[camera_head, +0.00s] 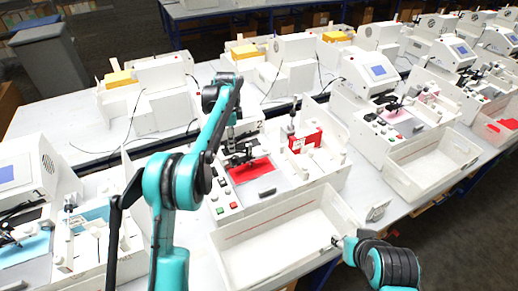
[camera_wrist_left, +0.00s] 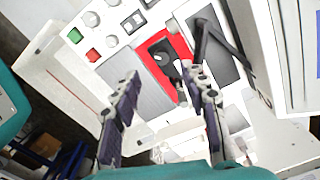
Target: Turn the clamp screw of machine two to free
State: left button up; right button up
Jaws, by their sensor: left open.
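The middle machine (camera_head: 285,185) is a white pen plotter with a red sheet (camera_head: 252,170) on its bed. My left gripper (camera_head: 238,155) hangs over this bed. In the left wrist view my left gripper (camera_wrist_left: 163,78) is open and empty, its dark fingers spread above a grey plate (camera_wrist_left: 140,88) and the red sheet. A dark bracket with a small grey knob (camera_wrist_left: 163,59) lies on the red sheet just beyond the fingertips; I cannot tell surely whether it is the clamp screw. My right gripper (camera_head: 338,243) is low at the right, its jaws unclear.
An open white tray (camera_head: 290,240) stands in front of the machine. A control panel (camera_wrist_left: 100,25) with green and red buttons is beside the bed. Similar machines (camera_head: 370,85) fill the table on both sides.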

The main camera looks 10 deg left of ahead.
aim_at(235, 157)
pick_arm(q)
jog(key=shift+w+d+f, duration=0.25)
jog(key=shift+f, duration=0.35)
notch_tip(235, 157, down, 7)
jog(key=shift+b, duration=0.35)
grip_shut()
